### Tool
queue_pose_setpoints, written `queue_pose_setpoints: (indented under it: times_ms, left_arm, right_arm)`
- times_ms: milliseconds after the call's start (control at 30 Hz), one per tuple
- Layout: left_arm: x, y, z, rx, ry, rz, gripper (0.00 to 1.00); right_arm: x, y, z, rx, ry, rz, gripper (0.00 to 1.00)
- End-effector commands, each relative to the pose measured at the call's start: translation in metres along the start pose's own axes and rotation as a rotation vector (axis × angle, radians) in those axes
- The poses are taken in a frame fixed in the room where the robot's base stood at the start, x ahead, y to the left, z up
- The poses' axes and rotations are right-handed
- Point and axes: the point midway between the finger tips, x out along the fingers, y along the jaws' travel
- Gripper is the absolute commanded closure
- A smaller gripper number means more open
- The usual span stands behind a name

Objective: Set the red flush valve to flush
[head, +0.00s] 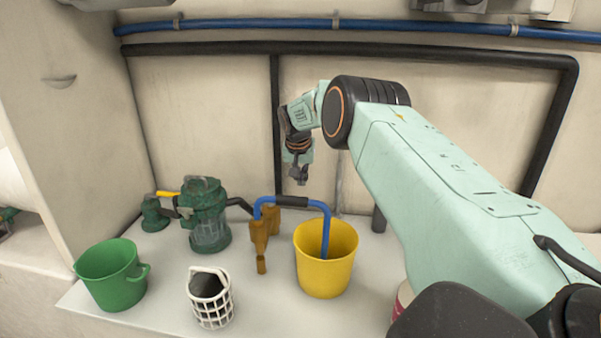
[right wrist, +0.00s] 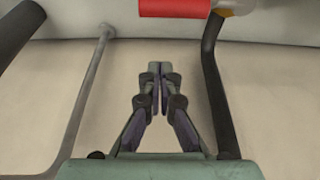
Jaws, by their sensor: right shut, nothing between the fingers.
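A red handle (right wrist: 184,7) shows at the top edge of the right wrist view, cut off by the frame, with a bit of yellow metal at its right end. I take it for the red flush valve, but its setting cannot be told. I cannot make out a red handle in the head view. My right gripper (head: 299,178) hangs fingers down in front of the back wall, above the blue hose and the yellow bucket. It is shut and empty; its fingertips (right wrist: 160,70) meet below the red handle in the wrist view, apart from it. My left gripper is not in view.
A yellow bucket (head: 327,262) holds the end of a blue hose (head: 327,222) from a brass fitting (head: 259,233). A green strainer (head: 205,213), green bucket (head: 111,273) and white basket (head: 210,299) stand left. Black pipes (head: 400,52) run along the wall.

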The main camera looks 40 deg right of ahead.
Motion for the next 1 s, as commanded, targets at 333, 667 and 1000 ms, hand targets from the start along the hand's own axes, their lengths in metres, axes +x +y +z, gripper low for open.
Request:
queue_pose_setpoints:
  times_ms: [333,667,1000]
  left_arm:
    - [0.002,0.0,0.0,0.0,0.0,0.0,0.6]
    - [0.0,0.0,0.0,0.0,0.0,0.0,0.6]
    - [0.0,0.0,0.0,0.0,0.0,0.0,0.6]
  right_arm:
    - [0.009,0.0,0.009,0.001,-0.001,0.0,1.0]
    - [0.006,0.0,0.03,0.0,-0.002,0.0,1.0]
    - [0.005,0.0,0.04,-0.001,0.0,-0.001,1.0]
